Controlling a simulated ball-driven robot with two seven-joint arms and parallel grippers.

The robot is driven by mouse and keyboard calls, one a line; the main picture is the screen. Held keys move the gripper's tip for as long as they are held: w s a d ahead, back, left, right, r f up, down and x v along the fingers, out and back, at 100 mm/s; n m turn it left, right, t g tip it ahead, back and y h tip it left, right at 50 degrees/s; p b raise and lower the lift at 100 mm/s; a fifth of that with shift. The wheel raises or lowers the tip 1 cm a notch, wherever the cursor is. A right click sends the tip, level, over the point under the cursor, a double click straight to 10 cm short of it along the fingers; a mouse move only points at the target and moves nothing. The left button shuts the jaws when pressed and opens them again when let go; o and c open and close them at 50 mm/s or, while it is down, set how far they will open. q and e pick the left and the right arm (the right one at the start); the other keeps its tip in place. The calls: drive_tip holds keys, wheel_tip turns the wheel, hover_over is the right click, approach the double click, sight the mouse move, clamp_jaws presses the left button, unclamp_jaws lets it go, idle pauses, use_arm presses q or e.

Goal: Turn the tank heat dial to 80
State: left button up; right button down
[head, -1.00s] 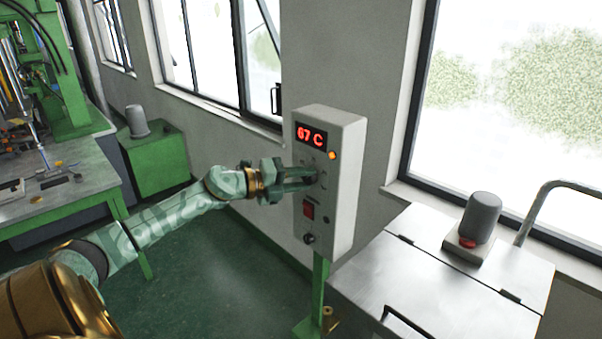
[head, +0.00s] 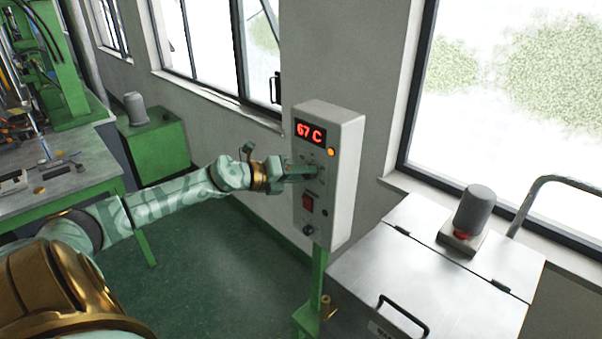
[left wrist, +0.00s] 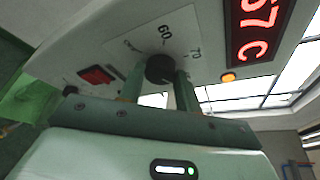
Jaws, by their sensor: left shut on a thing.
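The tank heat control box (head: 342,190) is a pale box on a green post, with a red display (head: 310,132) reading 67 C and an orange lamp under it. My left gripper (head: 312,172) is at the front of the box, its fingers shut on the dark dial (left wrist: 159,69). In the left wrist view the two fingers (left wrist: 160,85) lie on either side of the dial, and the marks 60 and 70 show on the plate around it. The dial is largely hidden by the gripper in the head view. My right gripper is not in view.
A red switch (head: 308,204) and a black knob (head: 308,230) sit below the dial. A metal-lidded tank (head: 420,265) with a grey motor (head: 474,207) stands right of the box. A green workbench (head: 75,190) is at left, with open floor between.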

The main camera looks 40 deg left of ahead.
use_arm(q)
drive_tip(key=shift+f, duration=0.2)
drive_tip(key=o, duration=1)
drive_tip(key=shift+r, duration=0.1)
drive_tip(key=shift+c, duration=0.2)
drive_tip(key=v, duration=1.6)
drive_tip(key=shift+s, duration=0.2)
